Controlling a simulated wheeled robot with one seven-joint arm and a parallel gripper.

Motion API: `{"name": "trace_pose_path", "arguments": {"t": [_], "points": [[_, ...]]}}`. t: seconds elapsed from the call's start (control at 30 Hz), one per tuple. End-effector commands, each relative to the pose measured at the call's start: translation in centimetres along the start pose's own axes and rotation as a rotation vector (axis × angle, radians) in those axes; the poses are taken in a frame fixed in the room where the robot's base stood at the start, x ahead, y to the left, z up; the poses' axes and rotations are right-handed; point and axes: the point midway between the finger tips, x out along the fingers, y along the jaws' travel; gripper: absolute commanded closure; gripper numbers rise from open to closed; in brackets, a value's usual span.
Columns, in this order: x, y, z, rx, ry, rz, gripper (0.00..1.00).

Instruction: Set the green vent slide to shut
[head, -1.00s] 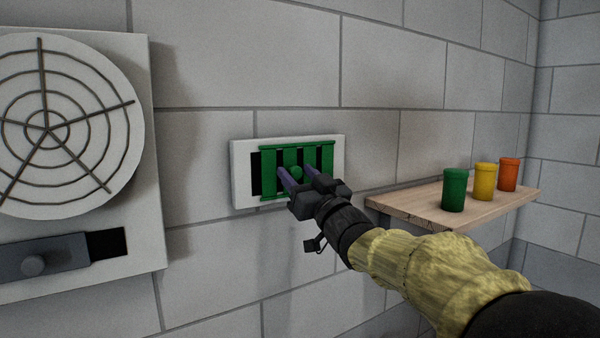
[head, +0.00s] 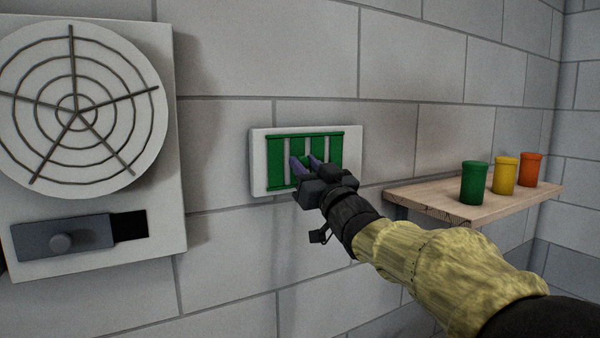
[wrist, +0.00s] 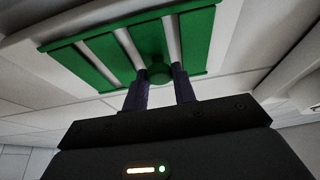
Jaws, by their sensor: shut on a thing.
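The green vent slide (head: 276,163) sits in a white wall plate (head: 259,150) in the middle of the head view. White or light strips show between its green bars, and no black opening shows. It also fills the top of the wrist view (wrist: 197,40). My gripper (head: 307,163) is at the slide's front, its purple fingers shut on the slide's round green knob (wrist: 158,73). The knob is mostly hidden by the fingers in the head view.
At left is a white panel (head: 165,200) with a round fan grille (head: 75,110) and a grey slide (head: 62,240) with a knob beside a black gap. At right a wooden shelf (head: 430,203) holds green (head: 474,184), yellow (head: 504,176) and orange (head: 530,169) canisters.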

Motion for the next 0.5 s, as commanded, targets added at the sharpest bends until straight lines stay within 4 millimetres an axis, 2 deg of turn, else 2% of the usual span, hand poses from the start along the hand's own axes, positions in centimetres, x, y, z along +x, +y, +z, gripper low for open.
{"name": "trace_pose_path", "arguments": {"t": [0.4, 0.43, 0.5], "points": [[-0.16, 0.04, -0.01, -0.004, -0.002, 0.005, 1.00], [-0.16, 0.02, 0.00, -0.004, -0.002, 0.005, 0.68], [-0.15, 0.02, -0.01, -0.004, -0.002, 0.005, 0.54]]}}
